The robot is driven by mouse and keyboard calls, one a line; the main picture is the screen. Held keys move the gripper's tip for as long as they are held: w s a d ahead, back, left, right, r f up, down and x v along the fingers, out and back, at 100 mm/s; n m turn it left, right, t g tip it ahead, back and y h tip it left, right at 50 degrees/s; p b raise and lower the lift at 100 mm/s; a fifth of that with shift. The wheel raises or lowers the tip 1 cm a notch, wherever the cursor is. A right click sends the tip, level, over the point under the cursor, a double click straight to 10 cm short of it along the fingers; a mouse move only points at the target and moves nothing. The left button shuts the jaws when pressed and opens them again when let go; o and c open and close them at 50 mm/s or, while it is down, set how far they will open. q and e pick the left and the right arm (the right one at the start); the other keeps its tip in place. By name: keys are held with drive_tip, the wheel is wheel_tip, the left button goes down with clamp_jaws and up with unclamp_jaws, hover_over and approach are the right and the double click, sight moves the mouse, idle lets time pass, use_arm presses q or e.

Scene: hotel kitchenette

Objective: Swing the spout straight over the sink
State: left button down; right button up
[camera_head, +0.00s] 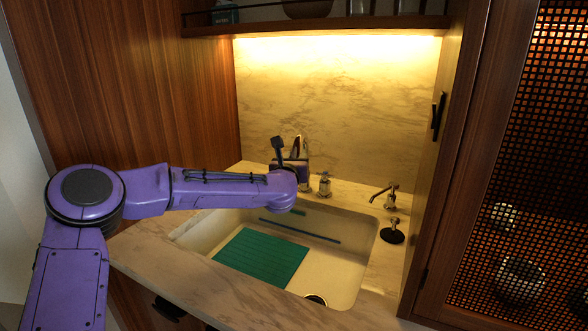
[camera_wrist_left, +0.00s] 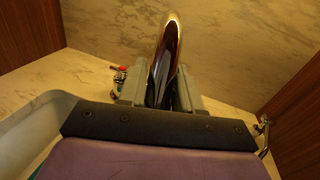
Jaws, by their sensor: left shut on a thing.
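The chrome spout (camera_head: 301,143) rises in an arch behind the sink (camera_head: 345,275), at the back of the counter. In the left wrist view the spout (camera_wrist_left: 166,55) stands between my two fingers. My left gripper (camera_head: 290,155) reaches in from the left over the back rim of the sink and is shut on the spout; it also shows in the left wrist view (camera_wrist_left: 160,92). My wrist hides the spout's base and much of its lower part, so its exact direction is hard to tell. My right gripper is in neither view.
A tap handle (camera_head: 324,185) stands just right of the spout. A green mat (camera_head: 262,257) lies in the sink. A shelf (camera_head: 330,25) hangs above; a lattice cabinet door (camera_head: 525,170) stands right.

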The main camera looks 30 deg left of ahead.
use_arm(q)
drive_tip(key=shift+s+a+b, duration=0.2)
drive_tip(key=shift+a+b, duration=0.4)
drive_tip(key=shift+a, duration=0.8)
drive_tip(key=c, duration=0.9)
unclamp_jaws()
drive_tip(key=shift+a, duration=0.15)
drive_tip(key=b+v, duration=0.2)
drive_tip(key=v, duration=0.8)
drive_tip(key=shift+s+b, duration=0.25)
drive_tip(key=shift+b, duration=0.15)
